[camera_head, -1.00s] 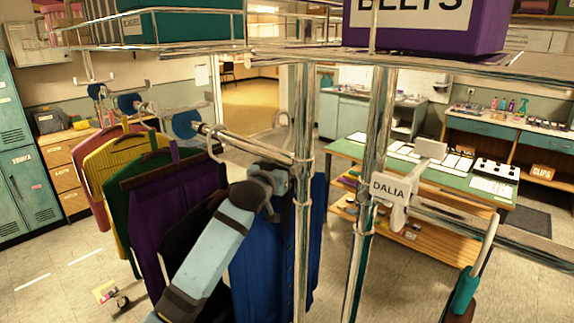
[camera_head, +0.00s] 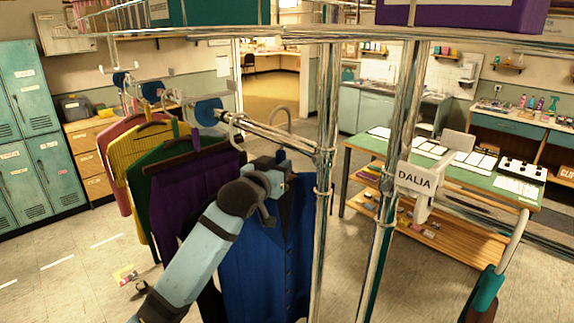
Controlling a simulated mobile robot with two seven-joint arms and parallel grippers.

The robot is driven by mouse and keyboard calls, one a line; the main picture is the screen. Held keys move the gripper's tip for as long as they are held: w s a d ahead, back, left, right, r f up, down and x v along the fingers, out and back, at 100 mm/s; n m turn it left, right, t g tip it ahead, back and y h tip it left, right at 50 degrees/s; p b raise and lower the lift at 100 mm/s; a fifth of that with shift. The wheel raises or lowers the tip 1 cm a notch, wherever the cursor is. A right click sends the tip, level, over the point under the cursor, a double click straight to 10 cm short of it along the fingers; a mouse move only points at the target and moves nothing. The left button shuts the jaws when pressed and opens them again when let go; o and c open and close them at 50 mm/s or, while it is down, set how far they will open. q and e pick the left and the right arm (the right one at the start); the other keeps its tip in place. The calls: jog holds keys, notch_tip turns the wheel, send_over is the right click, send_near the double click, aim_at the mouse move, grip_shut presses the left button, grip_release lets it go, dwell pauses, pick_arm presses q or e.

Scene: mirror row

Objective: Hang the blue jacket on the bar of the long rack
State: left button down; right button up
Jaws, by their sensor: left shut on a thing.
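The blue jacket (camera_head: 266,258) hangs upright, with a dark collar and a row of buttons, just left of the chrome posts. My left gripper (camera_head: 272,176) is shut at the top of the jacket, just below the bar; its fingers hide most of the hanger there. The bar (camera_head: 262,131) of the long rack runs from the back left to the near post. A pale loop (camera_head: 281,116) shows behind the bar; I cannot tell whether it belongs to the jacket's hanger. My right gripper is not in view.
Purple (camera_head: 190,195), green, yellow and pink garments hang to the left of the jacket. Chrome posts (camera_head: 326,180) and a white DALIA sign (camera_head: 415,178) stand to its right. A green-topped table (camera_head: 385,148) stands behind.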

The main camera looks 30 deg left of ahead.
pick_arm(q)
jog(key=shift+s+a+f, duration=0.1)
jog(key=shift+s+a, duration=0.2)
jog(key=shift+s, duration=0.6)
jog(key=shift+f+b, duration=0.65)
jog(key=shift+f, duration=0.9)
jog(key=shift+c, duration=1.4)
grip_release()
jog(key=shift+f, duration=0.1)
jog(key=s+p, duration=0.2)
jog(key=s, duration=1)
jog(key=shift+s+a+p, duration=0.15)
jog(key=shift+a+p, duration=0.05)
jog(key=shift+p, duration=0.1)
